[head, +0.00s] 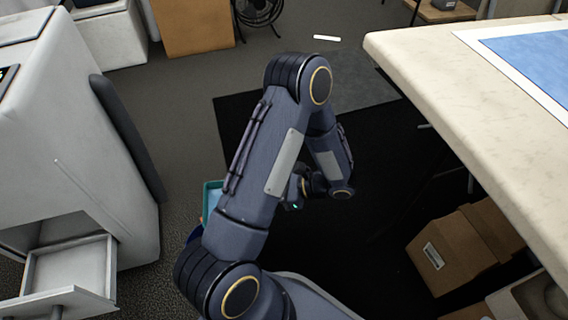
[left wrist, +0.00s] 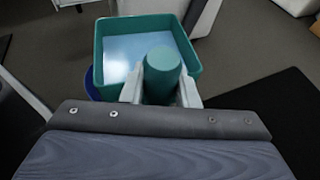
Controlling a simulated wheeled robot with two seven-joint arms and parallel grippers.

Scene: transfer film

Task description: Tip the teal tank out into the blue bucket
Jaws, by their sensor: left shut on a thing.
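The teal tank (left wrist: 188,53) is an open, square-cornered tray-like vessel with pale blue liquid inside. In the left wrist view a round teal grip stands at its near side. My left gripper (left wrist: 161,90) is shut on this grip, one pale finger on each side. In the head view only a corner of the tank (head: 211,192) shows, left of my arm, and the fingers are hidden behind the arm. The blue bucket (left wrist: 91,84) shows as a sliver beneath the tank's left side; a bit of it (head: 195,236) also shows in the head view. My right gripper is not in view.
A white cabinet (head: 125,205) with an open drawer (head: 70,270) stands at the left. A pale-topped table (head: 440,65) is at the right, with cardboard boxes (head: 462,248) below it. A black mat (head: 375,190) covers the clear floor between them.

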